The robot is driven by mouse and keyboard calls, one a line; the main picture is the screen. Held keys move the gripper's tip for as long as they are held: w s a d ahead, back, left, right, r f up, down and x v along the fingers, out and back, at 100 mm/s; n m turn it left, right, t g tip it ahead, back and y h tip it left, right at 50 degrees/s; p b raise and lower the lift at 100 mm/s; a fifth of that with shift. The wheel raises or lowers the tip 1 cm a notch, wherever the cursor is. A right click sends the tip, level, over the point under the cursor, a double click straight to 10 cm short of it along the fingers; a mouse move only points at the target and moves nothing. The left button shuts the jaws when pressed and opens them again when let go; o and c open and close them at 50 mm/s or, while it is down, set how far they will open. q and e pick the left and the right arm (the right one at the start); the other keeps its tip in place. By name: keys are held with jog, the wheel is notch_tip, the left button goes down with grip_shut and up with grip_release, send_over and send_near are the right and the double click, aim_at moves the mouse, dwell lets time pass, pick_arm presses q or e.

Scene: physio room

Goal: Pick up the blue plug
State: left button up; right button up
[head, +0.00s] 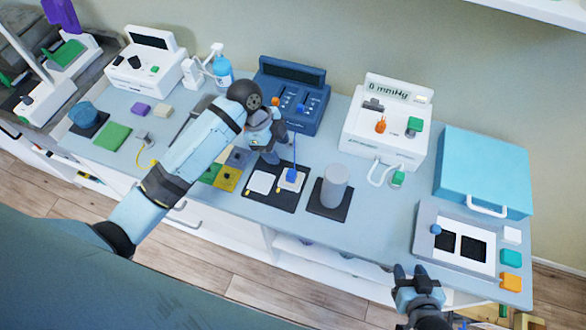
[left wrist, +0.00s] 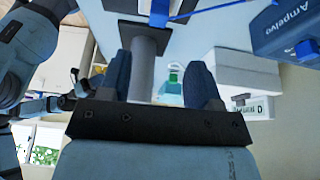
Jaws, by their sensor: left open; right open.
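The blue plug (head: 291,175) rests on a white pad on a black mat (head: 256,201). A thin blue lead rises from it toward the blue device (head: 292,92). My left gripper (head: 270,153) is open, just left of and behind the plug in the head view; its fingers are partly hidden by the wrist. In the left wrist view, a blue piece that looks like the plug (left wrist: 159,12) shows at the top edge with its lead, beyond the open fingers and not between them. My right gripper (head: 411,273) is open and empty at the table's front edge.
A grey cylinder (head: 335,185) stands on a dark mat right of the plug. A white pressure device (head: 388,125) stands behind it. A teal case (head: 484,172) and a grey tray (head: 424,240) are at the right. The tabletop between cylinder and tray is clear.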

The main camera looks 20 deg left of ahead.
aim_at(291, 172)
pick_arm(q)
jog(key=x, duration=0.5)
jog(key=shift+s+d+f, duration=0.1)
jog(key=shift+d+f, duration=0.05)
jog(key=shift+f, duration=0.1)
jog(key=p+x, duration=0.2)
jog(key=x, duration=0.2)
jog(key=shift+s+f, duration=0.1)
jog(key=shift+f, duration=0.25)
jog(key=shift+d+f, duration=0.25)
jog(key=shift+f, duration=0.2)
jog(key=c, duration=0.8)
